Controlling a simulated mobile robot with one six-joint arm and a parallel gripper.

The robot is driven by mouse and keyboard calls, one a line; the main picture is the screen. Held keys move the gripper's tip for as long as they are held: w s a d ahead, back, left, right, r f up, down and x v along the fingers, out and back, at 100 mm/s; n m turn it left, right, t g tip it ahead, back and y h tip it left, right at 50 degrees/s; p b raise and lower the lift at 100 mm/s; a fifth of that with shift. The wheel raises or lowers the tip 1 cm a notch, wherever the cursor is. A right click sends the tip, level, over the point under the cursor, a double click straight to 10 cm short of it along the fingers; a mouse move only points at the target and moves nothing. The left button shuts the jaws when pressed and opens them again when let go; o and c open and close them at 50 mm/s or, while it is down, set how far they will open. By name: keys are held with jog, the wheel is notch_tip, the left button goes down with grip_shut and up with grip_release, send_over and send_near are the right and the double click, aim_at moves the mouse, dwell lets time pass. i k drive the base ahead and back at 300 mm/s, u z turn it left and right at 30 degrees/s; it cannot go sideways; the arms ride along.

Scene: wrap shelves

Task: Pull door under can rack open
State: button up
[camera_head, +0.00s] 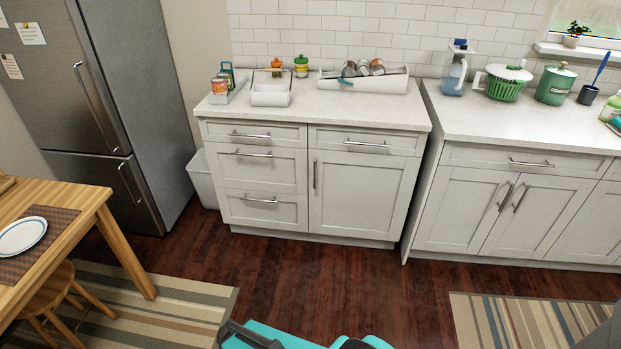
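The door looks shut, flush with the cabinet front. Its vertical bar handle (315,174) is on its left edge. Teal and black parts of my own body show at the bottom edge, well in front of the door. My gripper is not in view.
A stack of drawers (262,172) is left of the door. Another cabinet (525,205) stands to the right across a narrow gap. The dark wood floor (310,275) before the door is clear. A wooden table (75,215) and stool (50,305) are at left; striped rugs lie on both sides.

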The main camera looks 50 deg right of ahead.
aim_at(354, 195)
jog(key=z, duration=0.1)
jog(key=i, duration=0.95)
jog(key=u, duration=0.05)
